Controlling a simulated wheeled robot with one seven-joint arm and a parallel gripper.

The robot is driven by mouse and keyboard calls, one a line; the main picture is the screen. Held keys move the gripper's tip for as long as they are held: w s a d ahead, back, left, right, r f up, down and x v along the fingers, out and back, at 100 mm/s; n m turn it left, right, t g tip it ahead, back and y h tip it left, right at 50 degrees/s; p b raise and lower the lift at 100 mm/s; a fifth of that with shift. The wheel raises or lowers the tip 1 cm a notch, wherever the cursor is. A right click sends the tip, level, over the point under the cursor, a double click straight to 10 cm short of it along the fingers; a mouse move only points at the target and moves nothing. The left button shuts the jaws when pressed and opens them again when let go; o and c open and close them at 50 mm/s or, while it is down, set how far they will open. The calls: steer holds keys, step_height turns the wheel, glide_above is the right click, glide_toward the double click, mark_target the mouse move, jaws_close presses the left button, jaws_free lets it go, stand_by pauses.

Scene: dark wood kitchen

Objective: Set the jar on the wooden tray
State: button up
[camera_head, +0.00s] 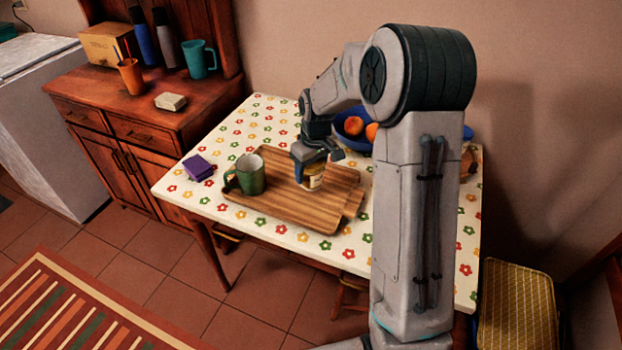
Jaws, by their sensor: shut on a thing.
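The jar (313,180) has a yellowish label and is upright on or just above the wooden tray (285,207); I cannot tell whether its base touches. My gripper (314,158) is over the jar from above and shut on its upper part, hiding its top. The wooden tray is striped brown and lies on the flowered tabletop. A green mug (248,174) stands on the tray's left part, to the left of the jar.
A purple cloth or sponge (198,168) lies left of the tray on the table (262,118). A blue bowl (350,141) with orange fruit (353,125) stands behind, partly hidden by my arm. The tray's front middle is bare.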

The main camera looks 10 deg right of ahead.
mark_target(311, 180)
steer(key=shift+f, duration=1.9)
steer(key=shift+f, duration=0.1)
steer(key=shift+f, duration=0.15)
steer(key=o, duration=1.2)
